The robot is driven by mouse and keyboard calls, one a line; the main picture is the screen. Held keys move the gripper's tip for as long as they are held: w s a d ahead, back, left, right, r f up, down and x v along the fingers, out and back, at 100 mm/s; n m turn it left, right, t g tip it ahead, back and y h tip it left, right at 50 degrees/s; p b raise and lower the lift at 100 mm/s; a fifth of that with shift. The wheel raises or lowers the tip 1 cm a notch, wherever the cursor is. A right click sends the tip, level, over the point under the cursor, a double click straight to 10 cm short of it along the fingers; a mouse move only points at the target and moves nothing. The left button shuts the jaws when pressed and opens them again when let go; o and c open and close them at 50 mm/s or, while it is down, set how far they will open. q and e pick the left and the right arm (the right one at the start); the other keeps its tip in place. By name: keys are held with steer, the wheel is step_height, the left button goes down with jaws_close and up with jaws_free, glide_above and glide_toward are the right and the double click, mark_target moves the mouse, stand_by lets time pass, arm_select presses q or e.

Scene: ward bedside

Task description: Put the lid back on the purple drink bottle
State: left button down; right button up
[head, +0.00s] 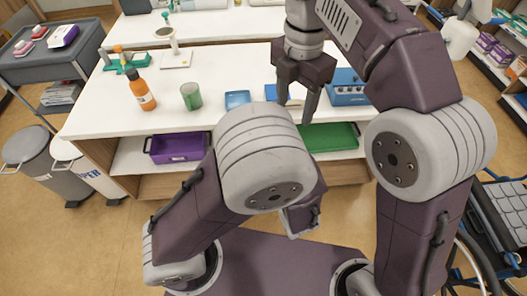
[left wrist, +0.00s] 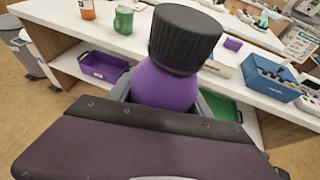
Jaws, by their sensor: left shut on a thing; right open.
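The purple drink bottle (left wrist: 165,88) is close up in the left wrist view, with a black ribbed lid (left wrist: 185,40) at its top end. I cannot tell whether the lid is fully seated. My left gripper (left wrist: 168,103) is shut on the bottle, with a grey finger showing on each side. The bottle's lower part is hidden behind my gripper's body. In the head view I cannot make out the bottle or the left fingertips. My right gripper (head: 297,103) is open and empty, pointing down above the counter, left of the blue box.
The white counter (head: 215,70) bears an orange bottle (head: 140,90), a green mug (head: 191,96), a blue tray (head: 238,99) and a blue box (head: 348,87). Purple (head: 180,147) and green (head: 330,137) bins sit on the shelf below.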

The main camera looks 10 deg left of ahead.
steer(key=shift+n, duration=0.9)
steer(key=s+a, duration=0.1)
steer(key=a, duration=0.2)
steer(key=s+a, duration=0.1)
steer(key=a, duration=0.1)
steer(key=shift+s+a+f, duration=0.2)
steer(key=shift+s+f, duration=0.15)
steer(key=shift+f, duration=0.05)
step_height(320, 180, down, 8)
steer(key=shift+f, duration=0.1)
